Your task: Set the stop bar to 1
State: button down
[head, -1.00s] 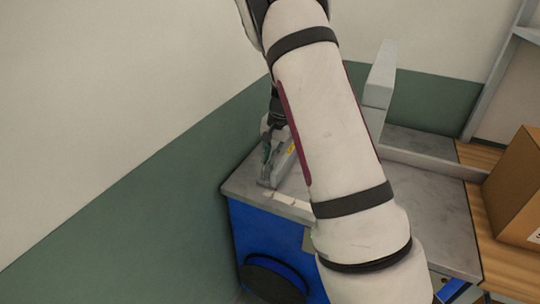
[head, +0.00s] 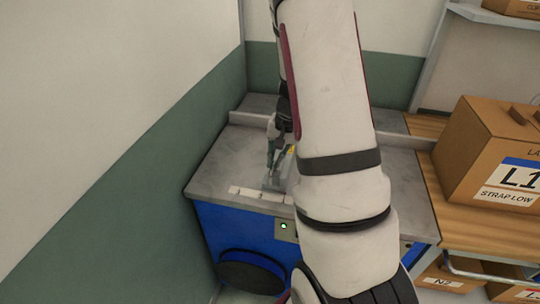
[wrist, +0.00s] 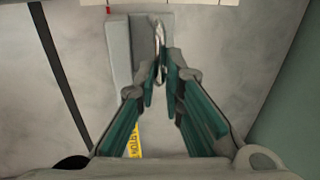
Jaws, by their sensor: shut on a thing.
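My gripper (wrist: 161,64) has green-sided fingers, brought close together around a thin upright metal fin (wrist: 160,38) on the grey stop bar (wrist: 118,52). In the head view my gripper (head: 274,156) is low over the bench top, partly hidden by my arm. The front end of the stop bar (head: 275,184) shows below it, near a pale scale strip (head: 255,194). The strip (wrist: 190,2) is cut off at the top of the wrist view, with a red mark (wrist: 108,9) near the bar's end. Its numbers are not readable.
The grey bench top (head: 215,177) sits on a blue body (head: 225,225) with a lit green lamp (head: 284,226). A wall stands close on the left. A raised ledge (head: 400,141) runs along the back. An L1 carton (head: 470,150) stands on the wooden table to the right.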

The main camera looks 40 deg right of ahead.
jog(key=shift+s+d, duration=0.25)
jog(key=shift+s, duration=0.05)
jog(key=c, duration=2)
grip_release()
jog(key=shift+o, duration=0.2)
jog(key=shift+w, duration=0.1)
jog(key=shift+r, duration=0.35)
notch_tip(320, 180, up, 9)
jog(key=shift+r, duration=0.15)
